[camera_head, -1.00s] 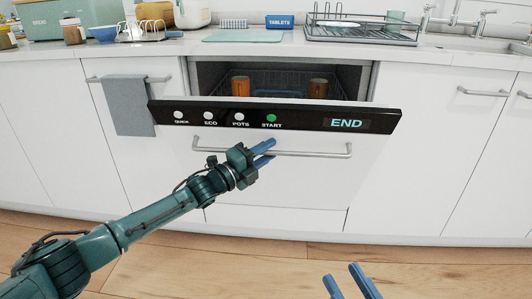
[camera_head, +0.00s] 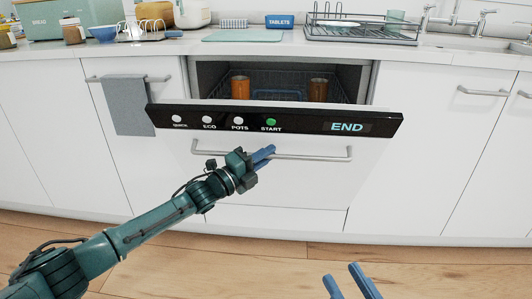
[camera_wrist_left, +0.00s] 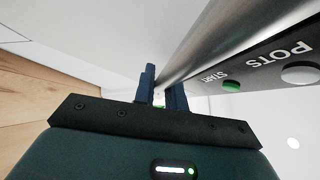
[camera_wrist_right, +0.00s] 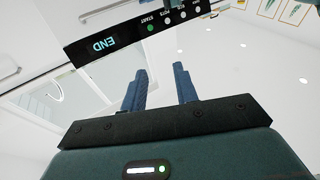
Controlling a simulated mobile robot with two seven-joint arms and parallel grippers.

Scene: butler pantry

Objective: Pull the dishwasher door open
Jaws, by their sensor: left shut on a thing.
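The white dishwasher door (camera_head: 280,178) is tilted partly open, its black control panel (camera_head: 300,122) reading END. Through the gap above it I see a rack (camera_head: 282,82) with two brown cups. A long metal handle (camera_head: 312,156) crosses the door front. My left gripper (camera_head: 264,157) is at the left part of the handle, below the START button. In the left wrist view the handle bar (camera_wrist_left: 200,48) runs between its fingers (camera_wrist_left: 161,88), shut on it. My right gripper (camera_head: 350,285) is low at the bottom edge, its fingers apart and empty; the panel (camera_wrist_right: 125,35) shows beyond it.
A grey towel (camera_head: 128,105) hangs from the cabinet handle left of the dishwasher. The counter (camera_head: 265,48) above holds a tablets box (camera_head: 280,21) and a dish rack (camera_head: 362,30). The wooden floor (camera_head: 230,265) before the door is clear.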

